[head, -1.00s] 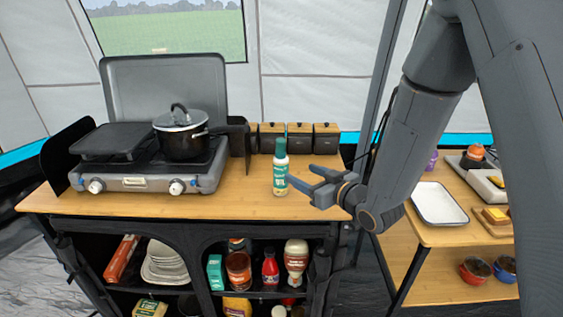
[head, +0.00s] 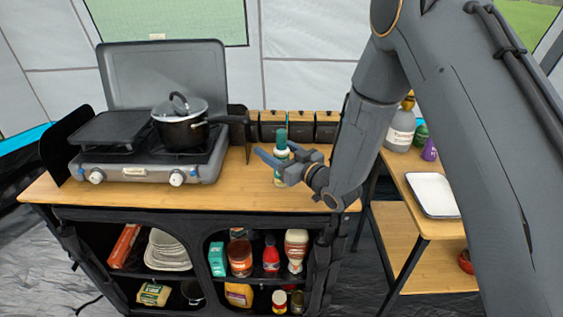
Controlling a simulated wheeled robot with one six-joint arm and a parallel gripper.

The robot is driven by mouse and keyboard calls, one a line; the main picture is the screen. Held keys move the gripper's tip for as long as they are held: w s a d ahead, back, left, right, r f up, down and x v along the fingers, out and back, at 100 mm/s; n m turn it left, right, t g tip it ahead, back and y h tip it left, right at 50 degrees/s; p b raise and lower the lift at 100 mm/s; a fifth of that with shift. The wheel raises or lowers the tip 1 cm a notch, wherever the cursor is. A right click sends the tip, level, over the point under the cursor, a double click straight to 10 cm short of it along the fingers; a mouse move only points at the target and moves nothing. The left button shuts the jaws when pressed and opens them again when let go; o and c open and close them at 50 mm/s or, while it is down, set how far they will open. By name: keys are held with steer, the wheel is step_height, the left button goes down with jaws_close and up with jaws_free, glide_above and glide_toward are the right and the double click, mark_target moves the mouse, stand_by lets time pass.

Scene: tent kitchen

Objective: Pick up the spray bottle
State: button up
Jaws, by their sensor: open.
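The spray bottle, taken to be the white and green bottle with a green cap (head: 281,139), stands upright on the wooden counter (head: 225,197), right of the stove. My gripper (head: 274,150) is open at the bottle's upper part. One blue-grey finger crosses in front of the bottle on the left, and the other shows at its right. The bottle appears to be between the fingers, but I cannot tell whether they touch it. My gripper hides part of the bottle's label and right side.
A camp stove (head: 148,160) with a lidded black pot (head: 180,130) stands left of the bottle. A row of dark canisters with wooden lids (head: 298,126) stands behind it. A side table holds a white tray (head: 433,195). Shelves below hold condiments.

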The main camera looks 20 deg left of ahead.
steer(key=shift+w+a, duration=0.15)
steer(key=shift+a, duration=0.05)
steer(key=c, duration=1.3)
steer(key=shift+r, duration=0.15)
